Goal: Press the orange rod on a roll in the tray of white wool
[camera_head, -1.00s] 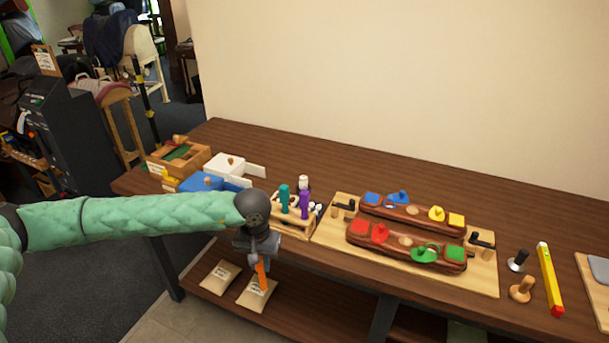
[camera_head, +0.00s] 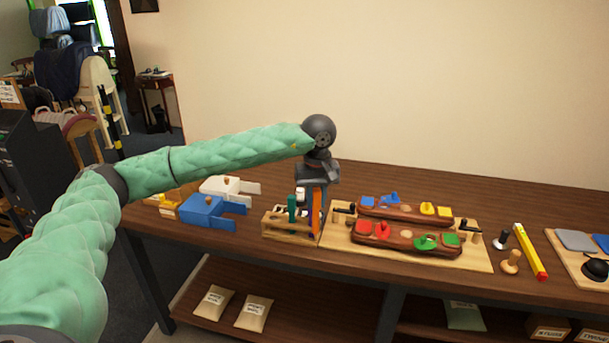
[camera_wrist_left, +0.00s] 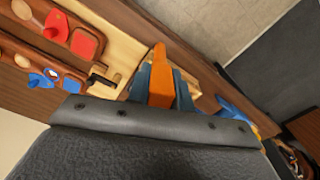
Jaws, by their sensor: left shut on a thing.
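My left gripper (camera_head: 315,205) is shut on the orange rod (camera_head: 317,217) and holds it roughly upright, above or in front of the right end of the small wooden rack (camera_head: 288,228). In the left wrist view the orange rod (camera_wrist_left: 160,78) sits between the two dark blue fingers (camera_wrist_left: 160,90). Whether its lower end touches the rack is unclear. A white box-like thing (camera_head: 222,187) with a small knob stands at the left behind a blue one (camera_head: 205,211). I cannot make out white wool in either. My right gripper is out of view.
A board (camera_head: 462,262) with two brown holders of coloured pieces lies right of the rack. Labelled bags (camera_head: 254,313) rest on the lower shelf. The back of the table is clear.

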